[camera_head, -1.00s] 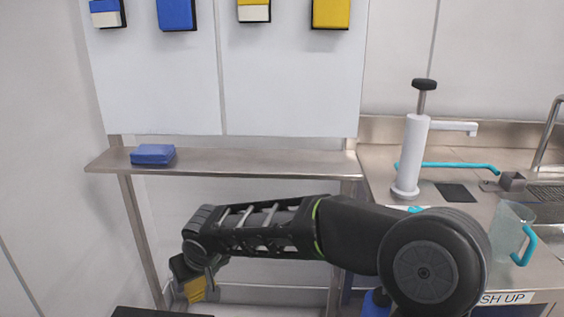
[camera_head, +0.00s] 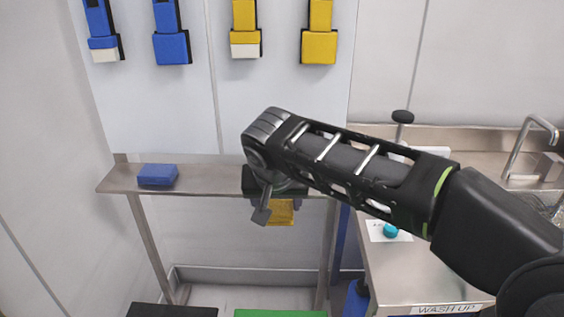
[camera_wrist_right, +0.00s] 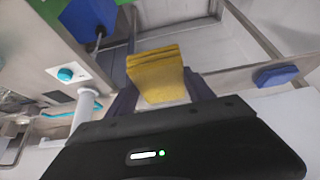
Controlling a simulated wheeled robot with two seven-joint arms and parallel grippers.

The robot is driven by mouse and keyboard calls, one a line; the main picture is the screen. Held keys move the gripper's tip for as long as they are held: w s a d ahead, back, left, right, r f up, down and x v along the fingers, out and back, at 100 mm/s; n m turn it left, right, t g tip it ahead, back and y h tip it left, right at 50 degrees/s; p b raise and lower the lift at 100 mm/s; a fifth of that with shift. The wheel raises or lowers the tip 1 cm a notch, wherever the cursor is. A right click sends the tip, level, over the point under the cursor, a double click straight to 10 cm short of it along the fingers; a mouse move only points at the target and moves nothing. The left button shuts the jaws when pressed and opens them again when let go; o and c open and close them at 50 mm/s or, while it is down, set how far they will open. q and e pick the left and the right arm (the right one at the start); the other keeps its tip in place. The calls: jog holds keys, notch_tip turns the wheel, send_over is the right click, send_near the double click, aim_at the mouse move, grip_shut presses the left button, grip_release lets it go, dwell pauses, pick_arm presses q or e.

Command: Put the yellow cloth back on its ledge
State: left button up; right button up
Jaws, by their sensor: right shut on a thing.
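A folded yellow cloth (camera_head: 281,212) hangs just below and in front of the metal ledge (camera_head: 211,178) in the head view. My right gripper (camera_head: 272,207) is shut on it; my own wrist hides part of the gripper and the cloth's upper edge. In the right wrist view the cloth (camera_wrist_right: 157,75) sits between the two fingers of my right gripper (camera_wrist_right: 162,92). A folded blue cloth (camera_head: 158,174) lies on the left part of the ledge. The cloth in my gripper looks apart from the ledge. My left gripper is not in view.
Blue and yellow holders (camera_head: 319,47) hang on the wall panel above the ledge. A steel sink counter (camera_head: 415,270) stands at the right, with a white pump partly hidden by my arm. A green-topped thing (camera_head: 281,313) and a black-topped one (camera_head: 172,310) stand low in front.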

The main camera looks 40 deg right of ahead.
jog(key=shift+s+d+r, duration=0.15)
jog(key=shift+s+r, duration=0.05)
jog(key=shift+r, duration=0.05)
jog(key=w+d+f+p, duration=0.1)
jog(key=w+d+p, duration=0.1)
jog(key=w+d, duration=0.2)
jog(key=w+d+f+p, duration=0.1)
jog(key=w+d+p, duration=0.1)
jog(key=w+d, duration=0.2)
jog(key=w+d+p, duration=0.2)
jog(key=w+d, duration=0.2)
jog(key=w, duration=0.3)
jog(key=shift+d+f, duration=0.35)
jog(key=shift+f, duration=0.25)
